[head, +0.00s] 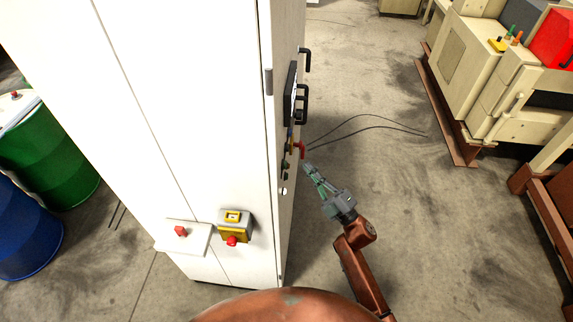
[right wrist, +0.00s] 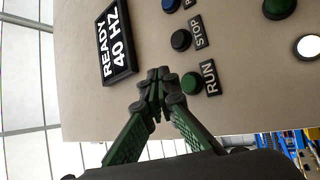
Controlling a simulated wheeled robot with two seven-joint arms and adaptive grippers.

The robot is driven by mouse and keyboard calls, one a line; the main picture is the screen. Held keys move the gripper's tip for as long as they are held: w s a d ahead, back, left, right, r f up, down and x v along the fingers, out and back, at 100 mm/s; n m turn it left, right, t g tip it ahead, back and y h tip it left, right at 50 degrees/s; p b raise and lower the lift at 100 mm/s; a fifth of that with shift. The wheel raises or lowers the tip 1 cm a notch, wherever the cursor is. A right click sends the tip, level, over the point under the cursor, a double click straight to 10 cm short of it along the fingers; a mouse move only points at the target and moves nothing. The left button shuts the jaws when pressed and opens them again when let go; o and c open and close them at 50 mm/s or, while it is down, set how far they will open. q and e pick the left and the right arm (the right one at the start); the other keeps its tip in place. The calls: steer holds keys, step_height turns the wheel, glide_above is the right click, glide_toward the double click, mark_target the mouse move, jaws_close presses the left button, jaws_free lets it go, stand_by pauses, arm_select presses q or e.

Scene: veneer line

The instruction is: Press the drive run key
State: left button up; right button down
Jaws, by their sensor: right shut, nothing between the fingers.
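The drive run key is a green round button (right wrist: 191,83) beside a black RUN label (right wrist: 209,77) in the right wrist view. It sits on the light panel of the white cabinet (head: 215,120). My right gripper (right wrist: 157,76) is shut and empty, its fingertips in front of the panel just left of the run key in that view. I cannot tell whether the tips touch the panel. In the head view my right gripper (head: 309,168) points at the cabinet's right side face, near small buttons that are too small to read there. My left gripper is not in view.
A dark STOP button (right wrist: 181,40) is above the run key in the right wrist view, near a READY 40 HZ display (right wrist: 117,42). A red handle (head: 301,149) and black handles (head: 302,100) stick out from the cabinet side. Open floor (head: 400,220) lies right.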

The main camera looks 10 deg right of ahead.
steer(key=shift+w+a, duration=0.25)
steer(key=shift+a, duration=0.6)
steer(key=shift+w+a, duration=0.25)
steer(key=shift+a, duration=0.6)
steer(key=shift+a, duration=0.1)
steer(key=shift+w+a, duration=0.15)
steer(key=shift+a, duration=0.15)
steer(key=shift+w+a+b, duration=0.1)
steer(key=shift+a+b, duration=0.2)
steer(key=shift+a, duration=0.1)
stand_by(0.7)
steer(key=shift+d, duration=0.1)
stand_by(0.4)
steer(key=shift+s+d, duration=0.25)
steer(key=shift+d, duration=0.45)
steer(key=shift+s+d, duration=0.25)
steer(key=shift+d, duration=0.55)
steer(key=shift+s+d, duration=0.25)
steer(key=shift+d, duration=0.6)
steer(key=shift+s+d, duration=0.25)
steer(key=shift+d, duration=0.55)
steer(key=shift+f, duration=0.1)
